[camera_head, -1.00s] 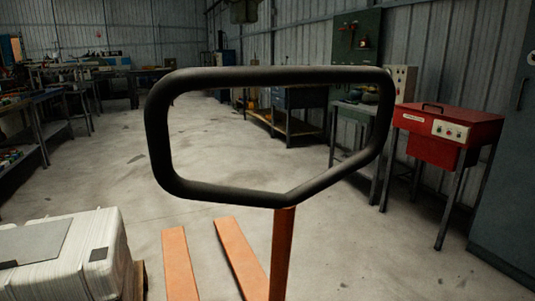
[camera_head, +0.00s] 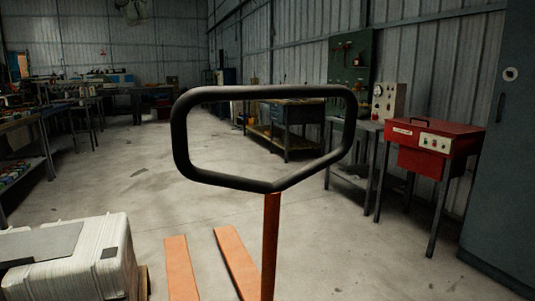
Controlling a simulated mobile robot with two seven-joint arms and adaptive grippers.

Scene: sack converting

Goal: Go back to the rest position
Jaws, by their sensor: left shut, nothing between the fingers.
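Neither of my grippers can be made out in the head view, and no finger shows. A pallet truck stands right in front of me. Its black loop handle (camera_head: 265,94) is upright in the middle of the view, with nothing gripping it. Its orange-brown post (camera_head: 271,245) runs down from the loop. Two orange forks show below, a left fork (camera_head: 180,270) and a right fork (camera_head: 237,262), both bare where they show.
A white ribbed case (camera_head: 75,270) sits at lower left. A red machine (camera_head: 430,145) on legs and a dark cabinet (camera_head: 510,170) stand at right. A workbench (camera_head: 287,118) is behind the handle, and benches (camera_head: 40,140) line the left. The middle floor is clear.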

